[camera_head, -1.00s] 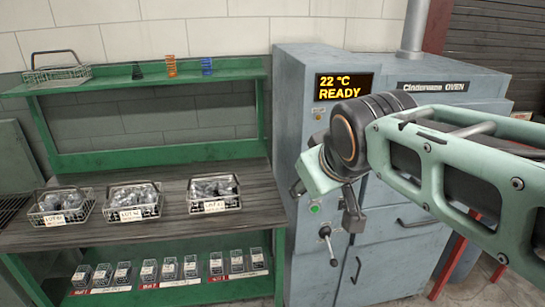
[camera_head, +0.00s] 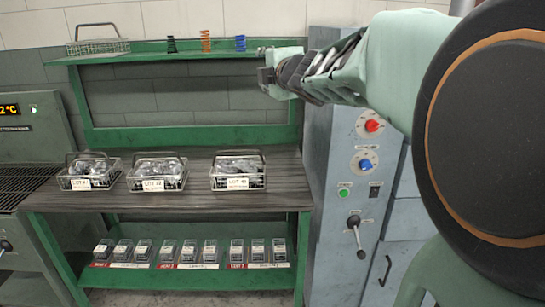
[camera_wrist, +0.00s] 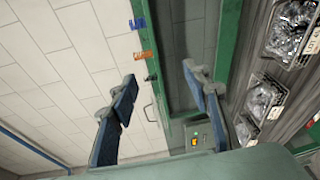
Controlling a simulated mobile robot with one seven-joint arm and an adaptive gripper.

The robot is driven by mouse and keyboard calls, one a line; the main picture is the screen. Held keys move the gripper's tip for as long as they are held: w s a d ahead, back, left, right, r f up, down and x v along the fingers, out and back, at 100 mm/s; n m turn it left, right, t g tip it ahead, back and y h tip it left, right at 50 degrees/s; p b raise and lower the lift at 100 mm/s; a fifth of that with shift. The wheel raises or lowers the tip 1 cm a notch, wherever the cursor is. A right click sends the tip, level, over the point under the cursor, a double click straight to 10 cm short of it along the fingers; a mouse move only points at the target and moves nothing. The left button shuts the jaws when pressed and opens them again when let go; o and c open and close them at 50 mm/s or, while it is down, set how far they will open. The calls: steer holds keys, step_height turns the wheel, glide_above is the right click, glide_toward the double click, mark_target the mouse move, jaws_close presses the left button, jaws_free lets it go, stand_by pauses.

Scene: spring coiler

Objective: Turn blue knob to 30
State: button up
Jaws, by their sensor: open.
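The blue knob (camera_head: 365,165) is on a round white dial on the front of the grey-blue oven (camera_head: 322,200), below a red knob (camera_head: 372,126) on a similar dial. The scale marks are too small to read. My gripper (camera_head: 264,72) is raised, up and to the left of the knob, in front of the green bench's upper shelf and well away from the dials. The wrist view shows its two dark blue fingers (camera_wrist: 160,78) spread apart with nothing between them. The blue knob does not show in the wrist view. My arm hides the oven's upper front and display.
Below the blue knob are a green button (camera_head: 343,193), a dark switch (camera_head: 375,190) and a lever (camera_head: 355,228). The green bench (camera_head: 195,115) holds labelled wire baskets (camera_head: 238,173), with clear boxes on the lower shelf. Springs (camera_head: 205,41) stand on the top shelf.

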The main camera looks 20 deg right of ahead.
steer(key=s+d+f+n+h+b, duration=0.15)
steer(key=d+f+b, duration=0.25)
steer(key=d+f, duration=0.5)
steer(key=h+b, duration=0.6)
steer(key=b, duration=0.2)
glide_toward(367, 168)
steer(key=x, duration=0.9)
steer(key=shift+w+d, duration=0.1)
steer(key=shift+w, duration=0.2)
steer(key=c, duration=1.2)
steer(key=shift+o, duration=0.2)
steer(key=shift+y, duration=0.25)
